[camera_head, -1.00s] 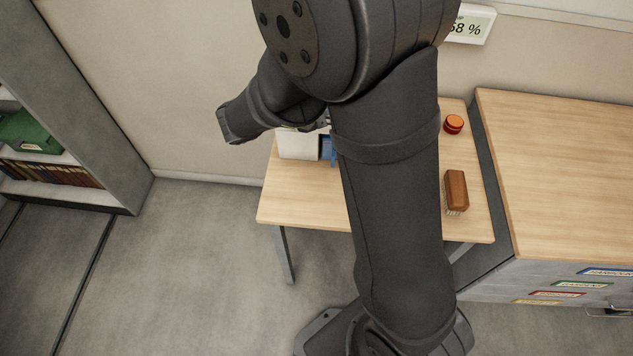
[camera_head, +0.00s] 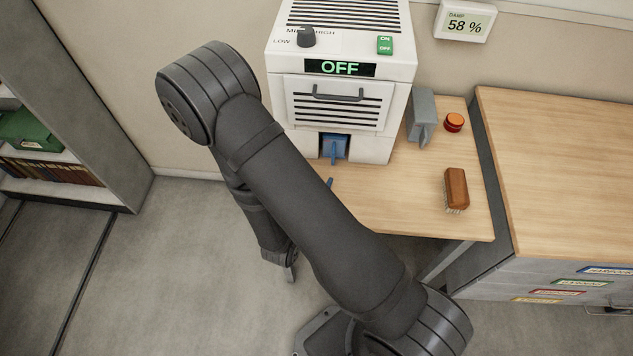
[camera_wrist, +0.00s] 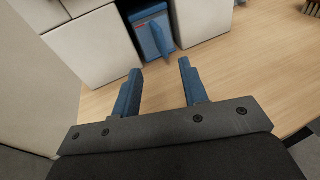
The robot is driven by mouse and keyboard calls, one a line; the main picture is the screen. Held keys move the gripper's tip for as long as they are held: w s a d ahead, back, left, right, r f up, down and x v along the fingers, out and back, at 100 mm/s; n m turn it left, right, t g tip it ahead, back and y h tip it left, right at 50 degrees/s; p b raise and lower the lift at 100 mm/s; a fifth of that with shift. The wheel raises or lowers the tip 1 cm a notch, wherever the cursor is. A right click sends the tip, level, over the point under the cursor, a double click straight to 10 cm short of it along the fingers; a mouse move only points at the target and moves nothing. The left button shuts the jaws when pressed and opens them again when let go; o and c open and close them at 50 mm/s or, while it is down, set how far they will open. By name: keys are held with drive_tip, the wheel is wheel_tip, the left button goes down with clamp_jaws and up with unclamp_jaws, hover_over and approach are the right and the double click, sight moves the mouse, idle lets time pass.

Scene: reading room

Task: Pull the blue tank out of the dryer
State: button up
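The white dryer (camera_head: 348,78) stands at the back of the wooden table, and its display reads OFF. The blue tank (camera_head: 334,147) sits in the opening low on its front, with an upright blue fin-like handle. In the wrist view the tank (camera_wrist: 150,33) is ahead of my gripper, its handle (camera_wrist: 163,42) facing me. My gripper (camera_wrist: 158,76) is open, its two blue fingers apart with bare table between them. It is short of the tank and does not touch it. In the head view my arm hides nearly all of the gripper.
Right of the dryer are a grey block-like object (camera_head: 422,117), an orange-red round button or lid (camera_head: 453,122) and a brown brush (camera_head: 456,189). A wooden-topped cabinet (camera_head: 560,165) adjoins the table's right side. The tabletop (camera_head: 395,205) before the dryer is clear.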

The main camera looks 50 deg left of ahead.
drive_tip(key=shift+x, duration=4.9)
drive_tip(key=shift+r, duration=0.1)
drive_tip(key=shift+c, duration=0.4)
clamp_jaws()
drive_tip(key=shift+s+d, duration=0.1)
drive_tip(key=shift+s+d, duration=5.8)
drive_tip(key=shift+d, duration=0.05)
drive_tip(key=shift+o, duration=1.2)
unclamp_jaws()
drive_tip(key=shift+s, duration=0.15)
